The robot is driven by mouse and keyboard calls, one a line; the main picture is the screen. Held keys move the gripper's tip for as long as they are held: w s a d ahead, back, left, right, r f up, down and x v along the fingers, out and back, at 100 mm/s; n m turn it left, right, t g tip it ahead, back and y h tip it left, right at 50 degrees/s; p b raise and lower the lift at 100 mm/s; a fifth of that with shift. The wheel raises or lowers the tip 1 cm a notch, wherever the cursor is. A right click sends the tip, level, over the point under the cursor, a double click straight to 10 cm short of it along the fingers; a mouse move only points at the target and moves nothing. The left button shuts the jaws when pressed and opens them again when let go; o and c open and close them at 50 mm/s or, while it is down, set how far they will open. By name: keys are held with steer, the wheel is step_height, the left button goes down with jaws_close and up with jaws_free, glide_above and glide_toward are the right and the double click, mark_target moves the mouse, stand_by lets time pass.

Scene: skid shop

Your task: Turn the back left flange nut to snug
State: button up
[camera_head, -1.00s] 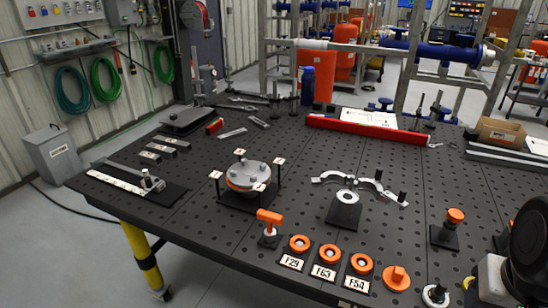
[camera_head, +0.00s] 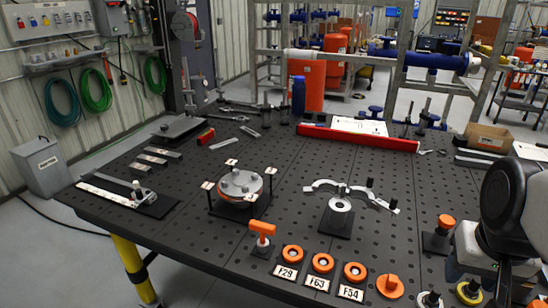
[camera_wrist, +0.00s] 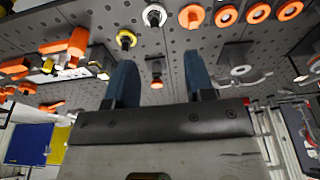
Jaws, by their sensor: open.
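The round grey flange (camera_head: 240,187) with an orange band around its edge sits in a black stand left of the table's middle in the head view. Several nuts or studs stand on its top; the back left nut (camera_head: 234,174) is small and its turn state cannot be told. White tags on posts stand around it. My gripper (camera_wrist: 162,82) shows two dark blue fingers, spread apart with nothing between them in the wrist view. In the head view my arm is at the far right, well away from the flange; the fingertips are not visible there.
An orange T-handle (camera_head: 262,231) and orange rings (camera_head: 323,262) with tags stand before the flange. An orange-topped post (camera_head: 446,222) stands near my arm. A red beam (camera_head: 360,139) lies behind.

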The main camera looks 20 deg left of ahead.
steer(key=w+a+r+n, duration=0.2)
steer(key=w+a+r, duration=0.2)
steer(key=w+a, duration=0.9)
steer(key=n+g, duration=0.2)
steer(key=n, duration=0.2)
glide_above(236, 170)
step_height(236, 170, down, 10)
steer(key=shift+d+r, duration=0.1)
steer(key=shift+d, duration=0.05)
steer(key=shift+a, duration=0.2)
steer(key=shift+f, duration=0.2)
steer(key=shift+f, duration=3.8)
